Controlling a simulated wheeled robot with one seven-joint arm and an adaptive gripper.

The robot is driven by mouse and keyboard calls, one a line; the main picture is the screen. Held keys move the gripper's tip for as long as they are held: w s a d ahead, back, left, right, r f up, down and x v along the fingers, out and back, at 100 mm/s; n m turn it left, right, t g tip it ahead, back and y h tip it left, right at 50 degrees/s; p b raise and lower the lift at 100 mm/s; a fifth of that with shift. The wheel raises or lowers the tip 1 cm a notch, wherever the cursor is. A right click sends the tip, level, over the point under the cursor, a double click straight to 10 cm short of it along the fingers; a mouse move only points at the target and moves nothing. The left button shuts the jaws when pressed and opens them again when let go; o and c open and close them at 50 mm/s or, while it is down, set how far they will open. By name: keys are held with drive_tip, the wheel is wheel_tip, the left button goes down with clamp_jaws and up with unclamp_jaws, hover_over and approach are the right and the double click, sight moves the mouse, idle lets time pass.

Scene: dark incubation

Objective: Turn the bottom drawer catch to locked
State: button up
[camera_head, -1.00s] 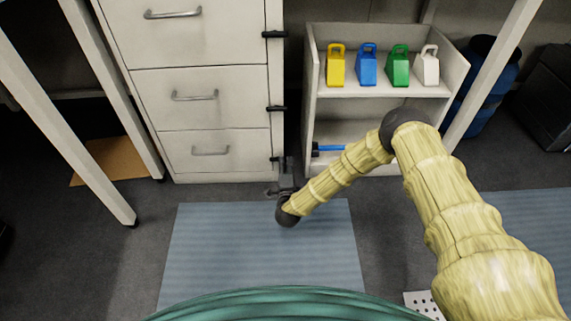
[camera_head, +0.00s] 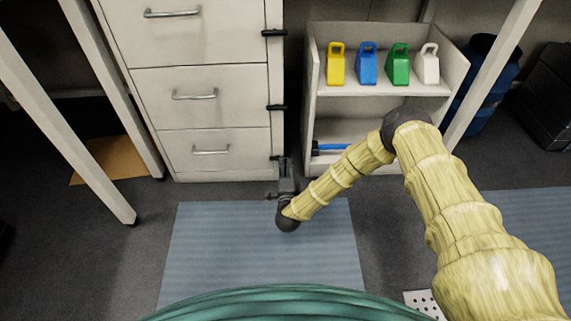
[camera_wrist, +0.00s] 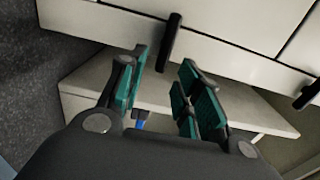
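The bottom drawer catch is a small black bar at the right edge of the bottom drawer (camera_head: 215,151); in the head view its left end (camera_head: 274,158) shows just beyond my gripper (camera_head: 286,163). In the wrist view a black catch bar (camera_wrist: 168,42), seemingly this one, stands out from the pale cabinet front just ahead of the gap between my fingers. My gripper (camera_wrist: 165,85) is open and empty, its teal pads apart. I see no clear contact with the bar. The catch's base is partly hidden in the head view.
The middle catch (camera_head: 276,107) and top catch (camera_head: 274,33) sit higher on the same edge. A pale shelf unit (camera_head: 311,100) with several coloured containers stands close on the right; a blue-handled item (camera_head: 332,147) lies on its lower shelf. A blue mat (camera_head: 250,250) covers the floor in front.

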drive_tip(key=s, duration=1)
drive_tip(key=s+d+f+n+g+y+p, duration=0.1)
drive_tip(key=s+d+f+n+g+y, duration=0.1)
drive_tip(key=s+n+g, duration=0.55)
drive_tip(key=s+d+f+n+g+y+p, duration=0.15)
drive_tip(key=s+n, duration=0.25)
drive_tip(key=s, duration=0.6)
drive_tip(key=s+d+r+n+g+h+p, duration=0.1)
drive_tip(key=s+d+r+n+g+h, duration=0.2)
drive_tip(key=s+d, duration=0.65)
drive_tip(key=s+d+r+n+g+p, duration=0.1)
drive_tip(key=s+d+r+n+g, duration=0.2)
drive_tip(key=s+d+g, duration=0.65)
wheel_tip(320, 180, up, 38)
drive_tip(key=s+a+t+p, duration=0.2)
drive_tip(key=t+p, duration=0.1)
drive_tip(key=p, duration=3.5)
drive_tip(key=shift+s+a, duration=0.25)
drive_tip(key=shift+s, duration=0.15)
